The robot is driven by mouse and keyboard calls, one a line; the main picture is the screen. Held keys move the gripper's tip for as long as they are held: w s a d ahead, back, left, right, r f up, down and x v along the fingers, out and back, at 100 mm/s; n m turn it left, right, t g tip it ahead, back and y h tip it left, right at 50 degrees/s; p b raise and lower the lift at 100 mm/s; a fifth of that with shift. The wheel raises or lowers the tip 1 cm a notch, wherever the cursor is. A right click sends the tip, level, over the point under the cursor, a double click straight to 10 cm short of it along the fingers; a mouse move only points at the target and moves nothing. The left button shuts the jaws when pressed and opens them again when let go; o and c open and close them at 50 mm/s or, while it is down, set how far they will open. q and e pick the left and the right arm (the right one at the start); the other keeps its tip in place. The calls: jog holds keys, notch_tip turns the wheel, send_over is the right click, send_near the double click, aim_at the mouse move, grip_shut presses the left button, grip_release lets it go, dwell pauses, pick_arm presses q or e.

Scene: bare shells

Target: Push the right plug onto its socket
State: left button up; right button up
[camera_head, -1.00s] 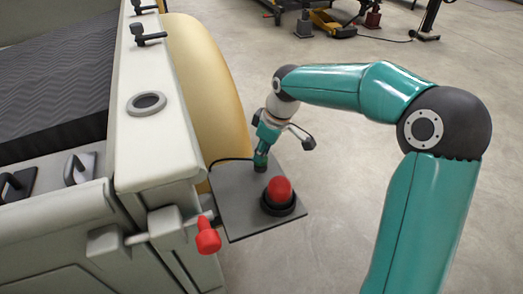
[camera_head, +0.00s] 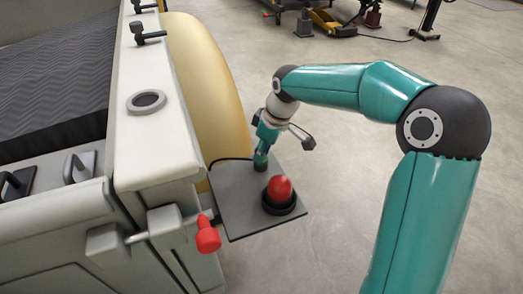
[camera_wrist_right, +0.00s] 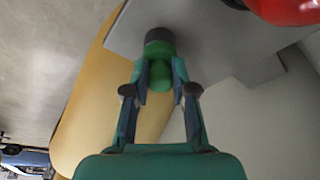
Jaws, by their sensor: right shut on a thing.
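My right gripper (camera_head: 263,149) points down at the grey plate (camera_head: 238,221) beside the pale vehicle body. In the right wrist view its two fingers (camera_wrist_right: 160,78) are closed around a green plug (camera_wrist_right: 159,52). A dark round collar (camera_wrist_right: 158,35) sits at the plug's far end, against the plate; I cannot tell whether it is the socket or part of the plug. In the head view the plug (camera_head: 260,163) is small and partly covered by the fingers. How deep it sits is hidden. My left gripper is not in view.
A red dome on a black base (camera_head: 280,188) stands on the plate, close to the right of the gripper. A black cable (camera_head: 229,159) runs left from near the plug. A red knob (camera_head: 208,237) sticks out below the plate. A yellow fender (camera_head: 205,85) rises behind. Open floor lies right.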

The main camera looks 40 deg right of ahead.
dwell(0.3)
jog(key=o, duration=1.5)
jog(key=shift+r, duration=0.1)
jog(key=shift+r+p, duration=2.95)
jog(key=shift+r, duration=0.5)
jog(key=shift+c, duration=0.3)
grip_shut()
